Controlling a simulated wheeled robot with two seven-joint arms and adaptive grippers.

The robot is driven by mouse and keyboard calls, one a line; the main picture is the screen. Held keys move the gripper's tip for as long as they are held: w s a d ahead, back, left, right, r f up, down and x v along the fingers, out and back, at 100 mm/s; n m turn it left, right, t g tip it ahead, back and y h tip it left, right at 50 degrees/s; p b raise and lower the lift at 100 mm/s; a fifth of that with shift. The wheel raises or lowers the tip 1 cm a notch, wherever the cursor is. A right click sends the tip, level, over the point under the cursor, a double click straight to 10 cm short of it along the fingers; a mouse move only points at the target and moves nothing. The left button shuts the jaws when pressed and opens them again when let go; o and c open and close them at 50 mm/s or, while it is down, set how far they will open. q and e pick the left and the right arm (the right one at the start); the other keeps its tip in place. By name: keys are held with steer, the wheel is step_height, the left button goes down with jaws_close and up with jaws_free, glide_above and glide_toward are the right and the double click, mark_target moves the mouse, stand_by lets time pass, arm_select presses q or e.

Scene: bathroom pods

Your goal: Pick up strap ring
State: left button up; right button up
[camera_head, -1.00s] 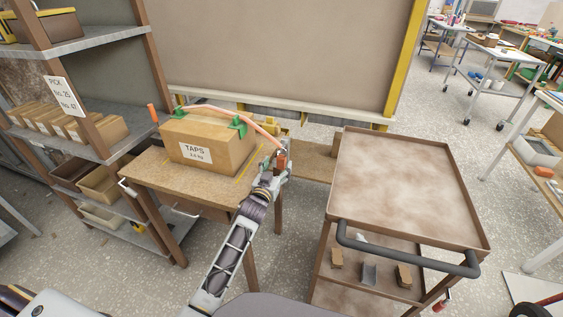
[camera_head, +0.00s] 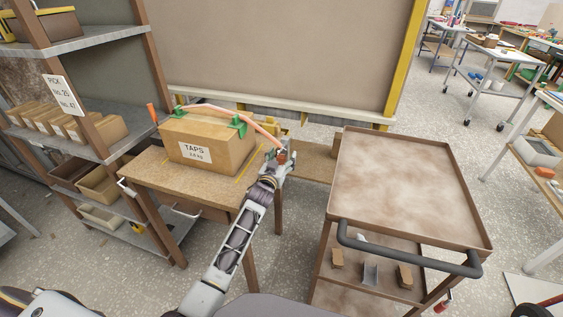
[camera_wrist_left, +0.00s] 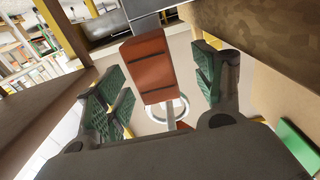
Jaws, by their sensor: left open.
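A pale ring (camera_wrist_left: 181,108) shows in the left wrist view at the lower end of a red-brown block with dark bands (camera_wrist_left: 147,65). In the head view, an orange strap (camera_head: 225,112) runs over the TAPS box (camera_head: 205,145) and ends at my left gripper (camera_head: 284,158). The left gripper also shows in the left wrist view (camera_wrist_left: 160,85). It is open, with green-padded fingers on either side of the block and ring. I cannot tell whether the fingers touch them. The ring cannot be made out in the head view. My right gripper is not in view.
The box stands on a wooden table (camera_head: 150,170) with green corner pieces (camera_head: 237,124) under the strap. A brown cart (camera_head: 400,190) with a dark handle stands to the right. Shelving (camera_head: 110,97) stands at the left, and a large board (camera_head: 285,50) is behind.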

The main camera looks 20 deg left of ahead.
arm_select(q)
steer(key=shift+c, duration=0.3)
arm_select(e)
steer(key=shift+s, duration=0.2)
arm_select(q)
steer(key=shift+c, duration=1.4)
steer(key=c, duration=0.8)
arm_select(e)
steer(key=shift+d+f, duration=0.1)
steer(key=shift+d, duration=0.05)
arm_select(q)
steer(key=shift+r, duration=0.1)
